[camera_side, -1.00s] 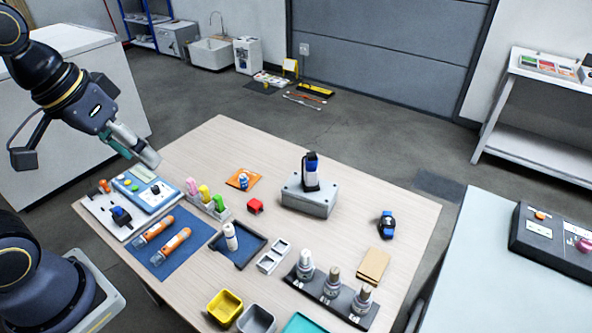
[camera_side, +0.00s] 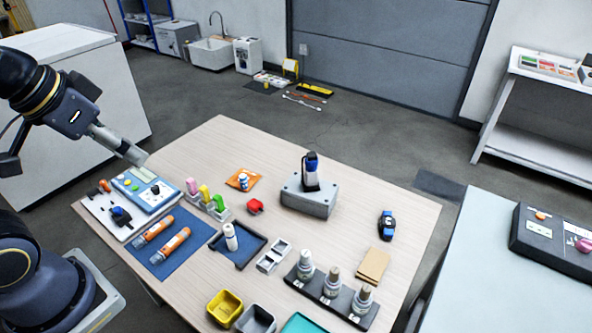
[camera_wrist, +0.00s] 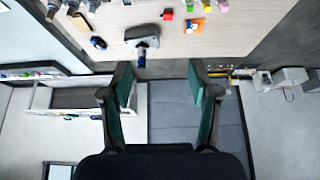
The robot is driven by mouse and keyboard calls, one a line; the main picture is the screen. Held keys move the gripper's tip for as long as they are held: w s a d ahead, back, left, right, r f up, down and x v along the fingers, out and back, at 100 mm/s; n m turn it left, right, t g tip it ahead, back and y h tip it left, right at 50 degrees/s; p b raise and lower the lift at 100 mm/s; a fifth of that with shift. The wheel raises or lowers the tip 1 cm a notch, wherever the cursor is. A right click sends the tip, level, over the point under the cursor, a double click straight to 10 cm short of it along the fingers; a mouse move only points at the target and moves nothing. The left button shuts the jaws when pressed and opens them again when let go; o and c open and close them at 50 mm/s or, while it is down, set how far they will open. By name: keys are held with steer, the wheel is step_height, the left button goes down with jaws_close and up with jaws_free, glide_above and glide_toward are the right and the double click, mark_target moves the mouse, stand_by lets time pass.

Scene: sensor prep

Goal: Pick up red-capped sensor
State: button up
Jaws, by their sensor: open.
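A small red block-like piece (camera_side: 255,206) sits near the middle of the table; I cannot tell whether it is the red-capped sensor. It also shows at the top of the wrist view (camera_wrist: 168,14). Two orange tubes with clear ends (camera_side: 170,245) lie on a blue mat (camera_side: 190,258). My gripper (camera_side: 138,157) is at the table's back left, above and behind the blue-and-white meter (camera_side: 145,188). In the wrist view my gripper (camera_wrist: 160,75) has its two fingers wide apart with nothing between them.
A rack with pink, yellow and green pieces (camera_side: 205,197) stands beside the meter. A grey box (camera_side: 308,198) bears a dark upright device. Three bottles (camera_side: 332,283) stand in a black holder at front right. The table's back strip is clear.

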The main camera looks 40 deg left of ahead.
steer(key=shift+o, duration=0.9)
